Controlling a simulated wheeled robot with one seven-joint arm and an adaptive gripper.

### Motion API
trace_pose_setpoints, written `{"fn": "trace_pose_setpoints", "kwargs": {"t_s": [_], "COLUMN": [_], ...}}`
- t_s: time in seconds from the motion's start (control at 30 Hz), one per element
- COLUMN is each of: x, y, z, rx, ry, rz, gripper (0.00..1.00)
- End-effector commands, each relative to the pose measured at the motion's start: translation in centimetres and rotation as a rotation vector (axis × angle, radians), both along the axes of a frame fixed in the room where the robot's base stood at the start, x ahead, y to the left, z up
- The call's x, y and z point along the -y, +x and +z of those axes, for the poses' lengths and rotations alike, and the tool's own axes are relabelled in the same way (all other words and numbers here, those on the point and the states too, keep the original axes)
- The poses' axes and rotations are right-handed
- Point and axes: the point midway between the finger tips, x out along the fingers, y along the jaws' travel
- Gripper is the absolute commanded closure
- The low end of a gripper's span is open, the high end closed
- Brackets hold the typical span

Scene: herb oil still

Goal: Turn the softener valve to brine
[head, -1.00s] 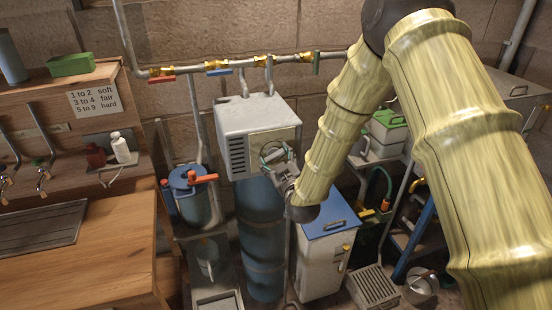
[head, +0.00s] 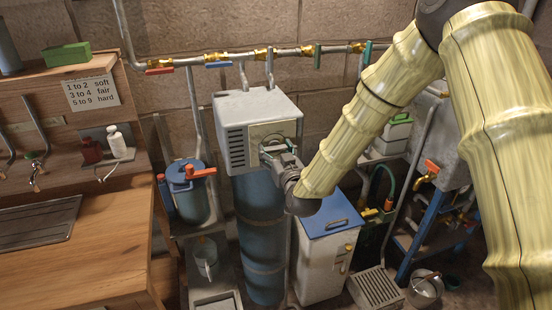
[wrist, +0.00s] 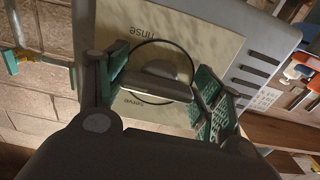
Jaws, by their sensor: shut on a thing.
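The softener is a pale grey box (head: 255,104) on top of a tall blue tank (head: 262,235), in the middle of the head view. Its front has a cream plate (wrist: 115,22) with a dial ring. A grey bar-shaped valve knob (wrist: 155,78) sits in the ring. The words "rinse" and "serve" show upside down on the plate in the wrist view; no brine mark is readable. My gripper (head: 275,152) is at this plate, shut on the knob, with its green pads at the two ends. In the head view my fingers mostly cover the knob.
A white cabinet with a blue lid (head: 330,222) stands right of the tank, below my wrist. A blue canister with an orange handle (head: 188,190) stands left. Pipes with coloured valves (head: 215,60) run along the wall behind. A wooden counter (head: 95,245) fills the left.

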Motion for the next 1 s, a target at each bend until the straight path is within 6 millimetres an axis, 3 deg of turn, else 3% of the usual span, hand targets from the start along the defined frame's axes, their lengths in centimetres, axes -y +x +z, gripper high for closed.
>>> {"fn": "trace_pose_setpoints", "kwargs": {"t_s": [0.4, 0.97, 1.0], "x": [-0.01, -0.09, -0.09], "y": [0.02, -0.01, -0.01], "z": [-0.06, 0.06, 0.06], "rx": [-0.066, -0.078, -0.078], "ry": [0.206, 0.24, 0.24], "rz": [-0.002, -0.001, -0.001], "gripper": [0.57, 0.57, 0.32]}}
